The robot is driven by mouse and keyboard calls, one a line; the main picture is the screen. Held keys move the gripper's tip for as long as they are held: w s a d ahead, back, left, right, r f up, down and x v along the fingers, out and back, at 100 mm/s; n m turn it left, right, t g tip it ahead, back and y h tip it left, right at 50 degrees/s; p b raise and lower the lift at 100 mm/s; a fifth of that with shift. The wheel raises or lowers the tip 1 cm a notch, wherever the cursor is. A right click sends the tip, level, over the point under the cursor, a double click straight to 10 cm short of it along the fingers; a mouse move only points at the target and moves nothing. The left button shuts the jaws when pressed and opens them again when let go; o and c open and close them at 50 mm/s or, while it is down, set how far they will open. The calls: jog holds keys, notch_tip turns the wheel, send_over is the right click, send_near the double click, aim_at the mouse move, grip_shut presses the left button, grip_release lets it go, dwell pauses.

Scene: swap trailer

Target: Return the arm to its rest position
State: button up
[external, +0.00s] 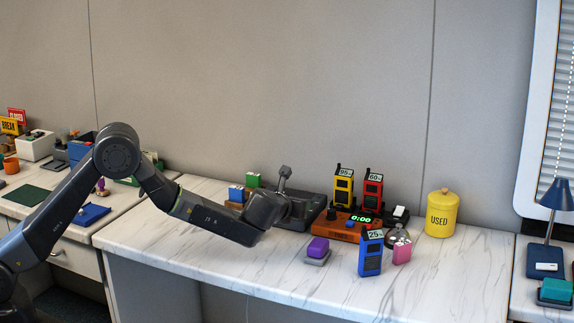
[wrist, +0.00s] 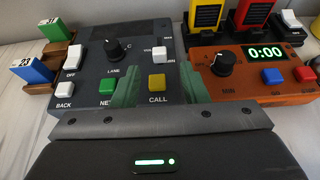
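My arm (external: 118,150) reaches from the left edge over the marble-topped desk. My gripper (wrist: 161,88) is at the near edge of a dark console (wrist: 135,48), and its two green fingers are apart. Nothing is held between them; the console's yellow CALL button (wrist: 157,82) shows in the gap. In the external view the gripper (external: 287,212) is in front of the console (external: 312,206) and partly hides it. Whether the fingers touch the console cannot be told.
An orange timer (external: 345,228) reading 0:00, yellow (external: 343,187) and red (external: 373,189) radios and a yellow USED jar (external: 440,214) stand right. A blue radio (external: 370,256) and a purple-topped block (external: 318,248) are nearer. The desk's front left is clear.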

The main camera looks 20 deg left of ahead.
jog(key=x, duration=0.5)
jog(key=shift+w+a+f, duration=0.1)
jog(key=shift+w, duration=0.1)
jog(key=w+p, duration=0.2)
jog(key=p, duration=0.1)
jog(key=shift+w+r, duration=0.1)
jog(key=shift+r, duration=0.25)
jog(key=v, duration=1.4)
jog(key=s+r+g+p, duration=0.3)
jog(key=r+p, duration=0.8)
jog(key=p, duration=0.7)
jog(key=shift+g, duration=0.5)
